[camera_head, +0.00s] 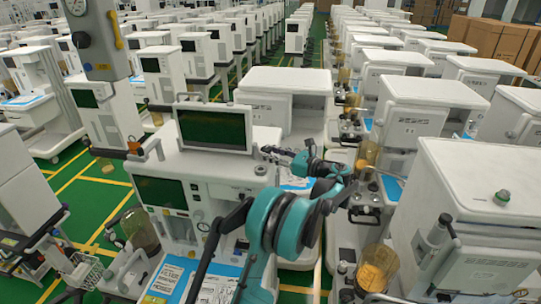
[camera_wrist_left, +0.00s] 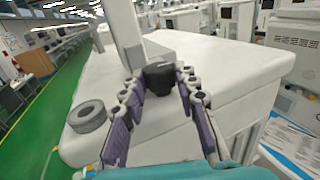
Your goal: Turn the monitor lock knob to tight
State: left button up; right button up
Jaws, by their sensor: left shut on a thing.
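The monitor (camera_head: 213,128) has a dark screen and stands on top of a white anaesthesia cart (camera_head: 180,165). My left gripper (camera_head: 272,151) reaches to the right of the monitor, above the cart top. In the left wrist view, the left gripper (camera_wrist_left: 158,88) has its two purple-padded fingers on either side of a black knob (camera_wrist_left: 158,76). The knob sits by the foot of a pale upright post (camera_wrist_left: 125,35), and the gripper is shut on it. The knob's turn angle cannot be told. The knob is hidden in the head view. My right gripper is not in view.
A grey ring-shaped part (camera_wrist_left: 87,115) lies on the cart top, left of the fingers. Another white cart (camera_head: 470,200) stands close on the right. A grey column with a gauge (camera_head: 98,40) rises at the left. Many more carts fill the room.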

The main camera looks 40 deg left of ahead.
pick_arm(q)
jog(key=shift+m+t, duration=0.3)
jog(key=shift+t, duration=0.4)
jog(key=o, duration=1.2)
jog(key=shift+c, duration=0.2)
jog(key=d, duration=1.2)
jog(key=shift+w, duration=0.4)
